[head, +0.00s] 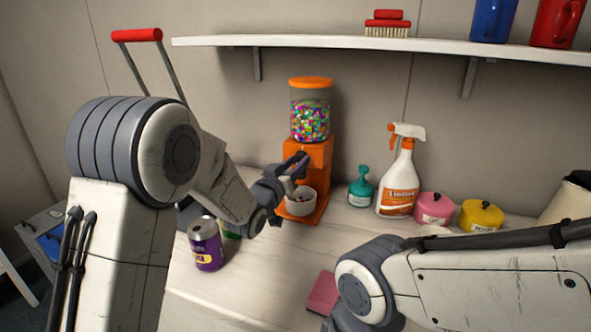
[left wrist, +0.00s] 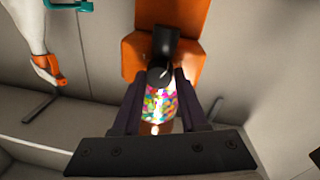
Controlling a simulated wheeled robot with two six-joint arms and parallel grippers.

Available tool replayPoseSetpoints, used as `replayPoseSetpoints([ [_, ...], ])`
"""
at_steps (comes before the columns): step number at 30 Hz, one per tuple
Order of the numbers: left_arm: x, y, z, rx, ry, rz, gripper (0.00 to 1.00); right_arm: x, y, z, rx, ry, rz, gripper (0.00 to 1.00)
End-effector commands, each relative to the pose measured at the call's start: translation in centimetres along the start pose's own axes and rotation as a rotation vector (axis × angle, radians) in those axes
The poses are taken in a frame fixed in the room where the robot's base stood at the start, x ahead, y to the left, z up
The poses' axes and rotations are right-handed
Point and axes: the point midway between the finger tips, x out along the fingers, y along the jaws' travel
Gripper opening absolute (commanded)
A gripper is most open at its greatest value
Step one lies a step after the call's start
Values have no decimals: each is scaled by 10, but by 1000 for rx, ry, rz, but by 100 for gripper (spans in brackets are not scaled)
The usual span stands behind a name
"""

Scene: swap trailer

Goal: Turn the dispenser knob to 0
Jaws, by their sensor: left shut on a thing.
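The orange candy dispenser (head: 322,155) stands upright against the back wall, with a clear jar of colourful candy (head: 311,120) on top. A white cup (head: 301,202) sits at its base under the spout. My left gripper (head: 294,168) is at the dispenser's front and hides most of the knob in the head view. In the left wrist view the dark round knob (left wrist: 160,76), with a pale mark on its face, lies between the fingertips of my left gripper (left wrist: 158,80), which is shut on it. I cannot read any number. My right gripper is not in view; only its arm shows.
A purple can (head: 205,245) stands on the counter below my left arm. A teal pump bottle (head: 361,188), a spray bottle (head: 399,175), a pink pot (head: 434,207) and a yellow pot (head: 481,215) stand right of the dispenser. A shelf (head: 400,45) runs above.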

Motion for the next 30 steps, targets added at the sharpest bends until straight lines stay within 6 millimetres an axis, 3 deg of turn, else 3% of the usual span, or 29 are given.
replayPoseSetpoints([
  [9, 0, 0, 2, -105, 7, -2, 0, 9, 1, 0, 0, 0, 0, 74],
  [23, 0, 0, 1, -119, 8, -3, 0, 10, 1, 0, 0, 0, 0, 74],
  [24, 0, 0, 1, -119, 8, -3, 54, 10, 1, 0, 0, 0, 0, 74],
  [25, 0, 0, 1, -119, 8, -3, 65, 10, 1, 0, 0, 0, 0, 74],
  [26, 0, 0, 1, -119, 8, -3, 72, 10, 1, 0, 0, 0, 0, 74],
  [30, 0, 0, 1, -119, 9, -3, 72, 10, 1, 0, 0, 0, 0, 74],
])
